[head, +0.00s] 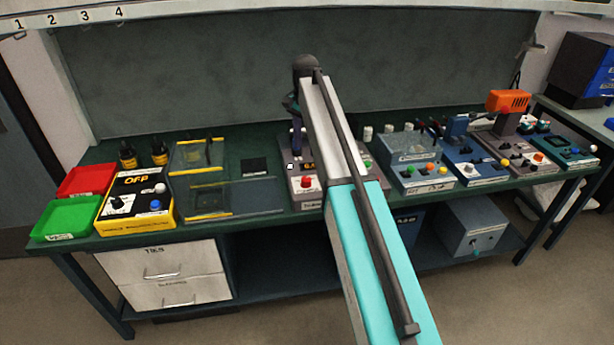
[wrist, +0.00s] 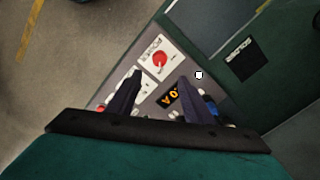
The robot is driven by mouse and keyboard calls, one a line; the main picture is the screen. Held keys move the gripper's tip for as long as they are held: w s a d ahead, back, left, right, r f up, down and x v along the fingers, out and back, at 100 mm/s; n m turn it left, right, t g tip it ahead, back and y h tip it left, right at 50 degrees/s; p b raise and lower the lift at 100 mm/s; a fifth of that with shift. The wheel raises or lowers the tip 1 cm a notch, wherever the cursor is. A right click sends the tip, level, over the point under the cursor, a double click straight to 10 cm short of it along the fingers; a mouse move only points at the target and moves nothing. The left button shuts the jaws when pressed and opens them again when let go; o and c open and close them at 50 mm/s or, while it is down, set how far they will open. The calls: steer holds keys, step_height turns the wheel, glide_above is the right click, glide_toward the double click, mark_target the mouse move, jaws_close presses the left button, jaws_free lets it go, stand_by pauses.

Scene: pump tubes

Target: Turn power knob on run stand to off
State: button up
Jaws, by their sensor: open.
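A grey stand (head: 310,204) sits mid-bench, partly hidden behind my arm. Its front carries a red knob (head: 306,183) on a white labelled plate. In the wrist view the red knob (wrist: 160,60) lies just beyond my fingertips, about midway between them. An orange-lit display (wrist: 170,98) shows between the fingers. My gripper (wrist: 158,76) is open and empty, pointing down over the stand's panel. No contact with the knob is visible.
Left of the stand are a flat tray (head: 236,204), a yellow-black box (head: 158,216) showing OFF, and red (head: 87,180) and green (head: 66,217) trays. To the right stand a grey-blue unit (head: 420,176) and a blue unit (head: 478,168).

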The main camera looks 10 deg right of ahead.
mark_target(306, 179)
steer(key=shift+f, duration=0.1)
steer(key=shift+f+p, duration=1.8)
steer(key=shift+f, duration=4.95)
steer(key=shift+a, duration=0.1)
steer(key=c, duration=1.1)
steer(key=shift+o, duration=0.2)
